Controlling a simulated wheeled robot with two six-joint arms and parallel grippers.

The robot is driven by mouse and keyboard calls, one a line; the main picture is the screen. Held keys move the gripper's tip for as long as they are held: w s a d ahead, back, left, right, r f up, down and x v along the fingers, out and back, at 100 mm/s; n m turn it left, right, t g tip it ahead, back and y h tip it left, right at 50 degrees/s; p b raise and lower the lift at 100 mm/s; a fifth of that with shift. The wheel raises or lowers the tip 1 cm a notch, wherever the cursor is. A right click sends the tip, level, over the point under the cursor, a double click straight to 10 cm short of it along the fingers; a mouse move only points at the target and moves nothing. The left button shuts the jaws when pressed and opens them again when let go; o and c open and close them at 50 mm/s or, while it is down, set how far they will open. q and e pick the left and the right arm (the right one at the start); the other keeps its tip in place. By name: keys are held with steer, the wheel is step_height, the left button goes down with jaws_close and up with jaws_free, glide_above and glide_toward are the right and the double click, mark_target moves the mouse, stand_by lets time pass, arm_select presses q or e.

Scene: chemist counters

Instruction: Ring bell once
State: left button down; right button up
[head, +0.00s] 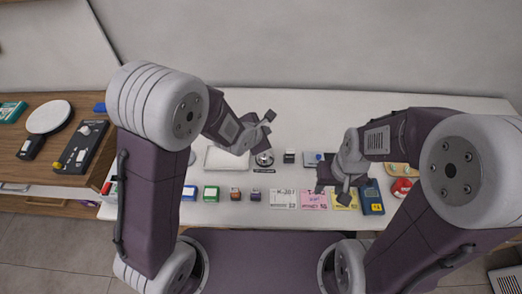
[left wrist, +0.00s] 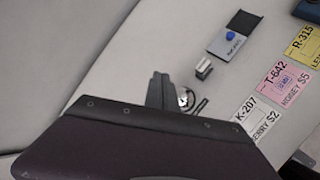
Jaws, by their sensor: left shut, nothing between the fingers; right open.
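The bell (head: 264,158) is a small silver dome on a dark base, standing on the white counter near the middle. A dark label lies at its front. My left gripper (head: 262,128) is shut and empty, just above and behind the bell in the head view. In the left wrist view the bell (left wrist: 185,98) is partly hidden behind my dark wrist and finger; I cannot tell whether they touch. My right gripper (head: 336,184) is open and empty over the counter, to the right of the bell.
A white tray (head: 226,159) lies left of the bell, and a small block (head: 289,156) stands right of it. Several coloured boxes and name cards (head: 283,198) line the front. A blue device (head: 371,197) is beside my right gripper. A wooden counter (head: 70,180) stands left.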

arm_select(q)
steer(key=b, duration=0.7)
glide_above(265, 152)
steer(key=f, duration=0.8)
steer(key=shift+s+a, duration=0.25)
steer(key=shift+a, duration=0.1)
steer(key=shift+f, duration=0.45)
steer(key=shift+d+b, duration=0.1)
steer(key=shift+b, duration=0.2)
arm_select(e)
step_height(265, 152, down, 8)
steer(key=shift+a+r, duration=0.2)
steer(key=shift+w+a, duration=0.1)
arm_select(q)
steer(key=shift+f, duration=0.1)
steer(key=shift+f+b, duration=0.3)
steer(key=shift+b, duration=0.05)
arm_select(e)
steer(key=shift+f, duration=0.35)
